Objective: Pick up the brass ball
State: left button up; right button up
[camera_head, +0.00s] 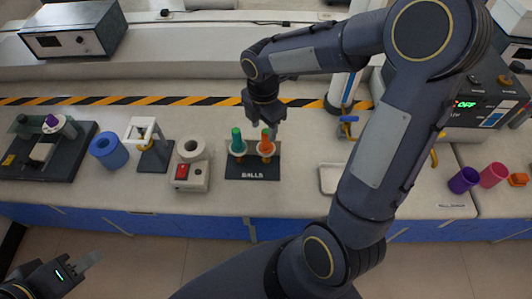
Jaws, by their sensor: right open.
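A black stand (253,174) marked "BALLS" lies on the bench near the middle. I cannot clearly make out a brass ball; small details at the holders are too small to tell. My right gripper (264,126) is open, points down and is just above and behind the stand, close to the two upright pieces. My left gripper (91,263) is low at the bottom left, in front of the bench and far from the stand; its jaw gap is unclear.
Left of the stand are a white device with a red switch (182,171), a white-topped stand (154,155) and a blue cylinder (108,151). A pale tray (328,178) lies to the right, partly behind my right arm. Purple (463,180) and pink (493,175) cups stand far right.

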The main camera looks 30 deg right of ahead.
jog(key=f, duration=0.5)
jog(key=shift+s+d+f+p, duration=0.1)
jog(key=shift+d+p, duration=0.15)
jog(key=shift+p, duration=0.1)
jog(key=shift+c, duration=0.5)
jog(key=c, duration=0.9)
notch_tip(320, 180, up, 11)
jog(key=shift+r+p, duration=0.65)
jog(key=shift+p, duration=0.1)
jog(key=shift+f, duration=0.1)
